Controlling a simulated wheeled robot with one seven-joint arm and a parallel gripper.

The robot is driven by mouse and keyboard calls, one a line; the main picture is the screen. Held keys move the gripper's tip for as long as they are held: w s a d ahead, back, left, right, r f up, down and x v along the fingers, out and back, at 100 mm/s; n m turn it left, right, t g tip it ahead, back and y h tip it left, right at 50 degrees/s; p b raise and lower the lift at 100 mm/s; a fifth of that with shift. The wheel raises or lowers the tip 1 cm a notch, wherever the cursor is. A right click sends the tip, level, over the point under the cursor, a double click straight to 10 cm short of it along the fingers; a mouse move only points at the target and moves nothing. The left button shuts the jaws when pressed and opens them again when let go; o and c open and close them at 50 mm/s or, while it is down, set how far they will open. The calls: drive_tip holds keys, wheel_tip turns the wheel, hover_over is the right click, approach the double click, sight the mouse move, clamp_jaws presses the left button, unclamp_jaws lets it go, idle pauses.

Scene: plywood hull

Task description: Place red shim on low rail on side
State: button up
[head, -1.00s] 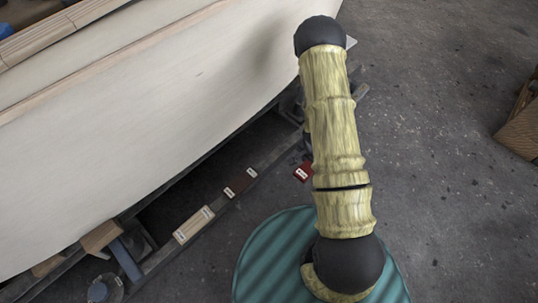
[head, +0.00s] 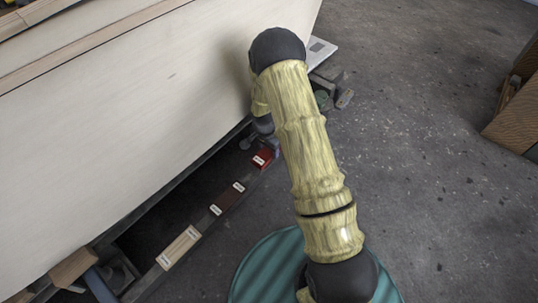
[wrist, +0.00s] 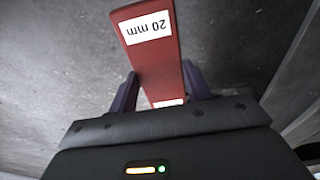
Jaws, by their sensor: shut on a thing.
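The red shim (head: 262,158), a flat bar with white labels, shows beside my forearm in the head view. In the wrist view the red shim (wrist: 158,62) has a "20 mm" label and sticks out from between the fingers. My gripper (wrist: 160,92) is shut on it, one dark finger on each side. The low rail (head: 209,223) runs diagonally beside the hull in the head view. The shim appears at the upper right part of this rail; I cannot tell whether it touches it. My arm hides part of the gripper in the head view.
A dark brown labelled block (head: 228,198) and a pale wooden labelled block (head: 178,247) lie along the rail. The pale plywood hull (head: 130,110) rises close on the left. Wooden crates (head: 515,115) stand at the right. The concrete floor (head: 420,130) between is open.

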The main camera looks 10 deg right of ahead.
sight(268, 151)
drive_tip(key=shift+f+b, duration=1.75)
drive_tip(key=shift+f, duration=0.05)
drive_tip(key=shift+f, duration=0.1)
drive_tip(key=o, duration=1.1)
drive_tip(key=r+p, duration=0.3)
drive_tip(key=r, duration=0.1)
drive_tip(key=r+p, duration=0.2)
drive_tip(key=r, duration=0.2)
drive_tip(key=s+a+r+p, duration=0.1)
drive_tip(key=r+p, duration=0.2)
drive_tip(key=r, duration=0.1)
drive_tip(key=shift+r+p, duration=0.1)
drive_tip(key=shift+p, duration=0.2)
